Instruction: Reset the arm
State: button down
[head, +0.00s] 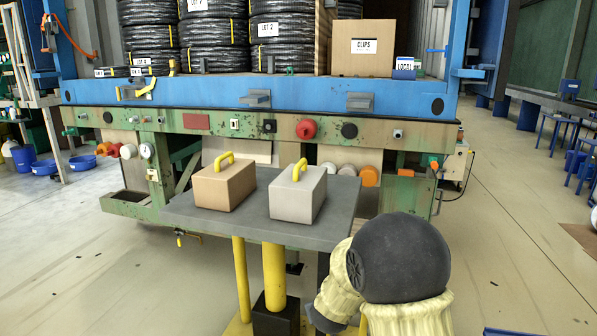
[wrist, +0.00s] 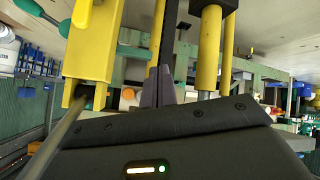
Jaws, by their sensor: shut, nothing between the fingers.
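My arm (head: 400,262), cream-coloured with a large dark round joint, is folded low at the lower right of the head view, in front of the grey table's right side. My gripper (wrist: 159,88) shows in the wrist view as two dark fingers side by side, touching, with nothing between them. The view there is tilted, with yellow posts and green framework beyond the fingers. The gripper cannot be made out clearly in the head view.
A grey table (head: 245,226) on yellow legs bears a tan case (head: 222,188) and a light grey case (head: 297,194), both with yellow handles. Behind stands a blue and green rack (head: 250,92) with black hose coils (head: 213,45) and a cardboard box (head: 362,55). Floor at right is open.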

jog(key=s+d+r+m+g+y, duration=0.15)
jog(key=s+d+g, duration=0.25)
jog(key=s, duration=0.9)
jog(key=s+d+m+g, duration=0.2)
jog(key=s+d+g, duration=0.1)
jog(key=s, duration=0.9)
notch_tip(320, 180, up, 25)
jog(key=p, duration=2.4)
jog(key=shift+f+p, duration=0.2)
jog(key=shift+p, duration=0.1)
jog(key=shift+f+n, duration=0.1)
jog(key=shift+n, duration=0.15)
